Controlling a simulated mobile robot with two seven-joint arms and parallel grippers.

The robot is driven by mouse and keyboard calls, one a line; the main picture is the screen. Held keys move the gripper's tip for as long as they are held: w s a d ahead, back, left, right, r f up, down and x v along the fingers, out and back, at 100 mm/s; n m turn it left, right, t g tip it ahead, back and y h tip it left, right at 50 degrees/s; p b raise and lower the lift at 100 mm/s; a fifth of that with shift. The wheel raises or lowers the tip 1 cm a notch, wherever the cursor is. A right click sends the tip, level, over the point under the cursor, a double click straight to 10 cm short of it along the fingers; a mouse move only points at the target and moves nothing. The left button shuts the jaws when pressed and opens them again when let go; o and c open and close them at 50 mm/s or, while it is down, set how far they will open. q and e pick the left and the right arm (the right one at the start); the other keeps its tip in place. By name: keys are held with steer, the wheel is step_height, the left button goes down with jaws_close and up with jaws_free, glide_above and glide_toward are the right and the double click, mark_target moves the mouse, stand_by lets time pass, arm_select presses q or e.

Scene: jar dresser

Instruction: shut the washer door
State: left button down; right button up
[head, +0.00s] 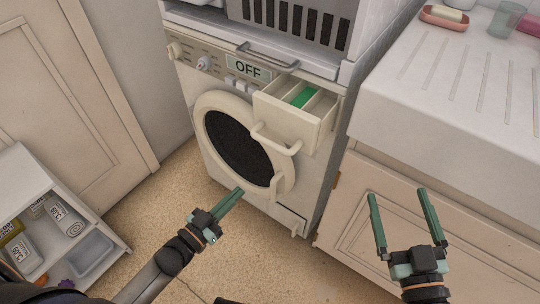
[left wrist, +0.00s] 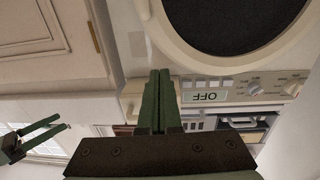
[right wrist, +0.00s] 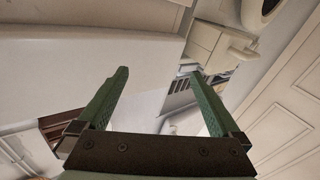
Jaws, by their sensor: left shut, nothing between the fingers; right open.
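The white washer (head: 318,185) stands at the centre of the head view, with an "OFF" display (head: 248,68). Its round door (head: 206,104) has a dark window and a handle on its right side. The door lies against or very near the washer's front; I cannot tell whether it is latched. It also shows upside down in the left wrist view (left wrist: 190,58). My left gripper (head: 238,191) is shut and empty, in front of the door's lower edge. My right gripper (head: 396,193) is open and empty, in front of the cabinet under the sink.
The washer's detergent drawer (head: 305,118) is pulled out above the door's right side. A sink counter (head: 450,95) stands at the right. An open white drawer or bin with containers (head: 60,205) is at the lower left. Floor (head: 165,215) is clear before the washer.

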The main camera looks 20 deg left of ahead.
arm_select(q)
steer(key=b, duration=0.2)
glide_toward(276, 155)
steer(key=w, duration=0.1)
steer(key=b+x, duration=0.1)
steer(key=x, duration=0.4)
steer(key=shift+d, duration=0.2)
steer(key=shift+w+d, duration=0.15)
steer(key=shift+w, duration=0.2)
arm_select(e)
steer(key=s+r+n+t+y, duration=0.1)
steer(key=s+r+n+y, duration=0.1)
steer(key=r, duration=0.3)
steer(key=s+a+r+n+t+y, duration=0.1)
steer(key=s+r+n+y, duration=0.1)
steer(key=r, duration=0.4)
steer(key=s+r+n+t+y, duration=0.2)
steer(key=s+r+n+y, duration=0.1)
steer(key=r+y, duration=0.2)
steer(key=shift+a+r+y, duration=0.15)
steer(key=shift+a+y, duration=0.15)
